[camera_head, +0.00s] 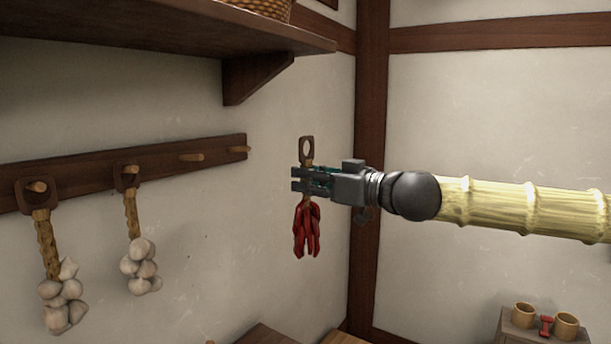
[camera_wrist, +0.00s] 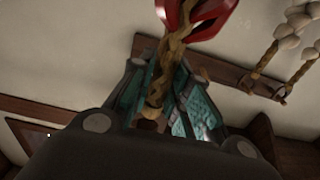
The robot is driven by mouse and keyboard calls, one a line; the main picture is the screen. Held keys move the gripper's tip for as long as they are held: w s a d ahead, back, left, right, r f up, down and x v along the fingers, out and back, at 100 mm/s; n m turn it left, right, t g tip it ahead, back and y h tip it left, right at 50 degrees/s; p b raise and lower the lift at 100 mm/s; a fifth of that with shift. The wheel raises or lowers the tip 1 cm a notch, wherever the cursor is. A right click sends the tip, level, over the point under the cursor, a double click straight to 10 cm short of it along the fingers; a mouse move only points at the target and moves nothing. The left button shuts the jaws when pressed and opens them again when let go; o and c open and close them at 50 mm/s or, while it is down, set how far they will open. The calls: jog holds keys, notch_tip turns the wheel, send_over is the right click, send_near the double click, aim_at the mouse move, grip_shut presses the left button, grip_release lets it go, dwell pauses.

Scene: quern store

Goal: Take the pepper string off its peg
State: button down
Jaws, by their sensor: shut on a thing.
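The pepper string (camera_head: 307,228) is a bunch of red peppers on a short braid with a brown ring (camera_head: 307,150) at its top. My gripper (camera_head: 304,180) is shut on the braid, between the ring and the peppers. The string hangs upright in the air, to the right of the peg rail (camera_head: 80,172) and apart from it. In the wrist view the braid (camera_wrist: 168,68) runs between the teal-padded fingers, with the red peppers (camera_wrist: 205,18) at the top of the picture.
Two garlic strings (camera_head: 47,250) hang from pegs on the rail's left part. A dark shelf (camera_head: 150,32) with a bracket (camera_head: 255,80) juts out above the rail. A small stand (camera_head: 520,330) with cups is at lower right. Free air surrounds the held string.

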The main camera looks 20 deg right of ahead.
jog(key=shift+p+v, duration=0.95)
jog(key=shift+p, duration=1.55)
jog(key=shift+s+d+r+p, duration=0.2)
jog(key=shift+s+d+p, duration=0.25)
jog(key=shift+s+p, duration=0.25)
jog(key=shift+s+d+p, duration=0.15)
jog(key=shift+s+p, duration=0.05)
jog(key=shift+p, duration=0.25)
jog(key=shift+s+d, duration=0.1)
jog(key=shift+s, duration=0.15)
jog(key=shift+s, duration=0.1)
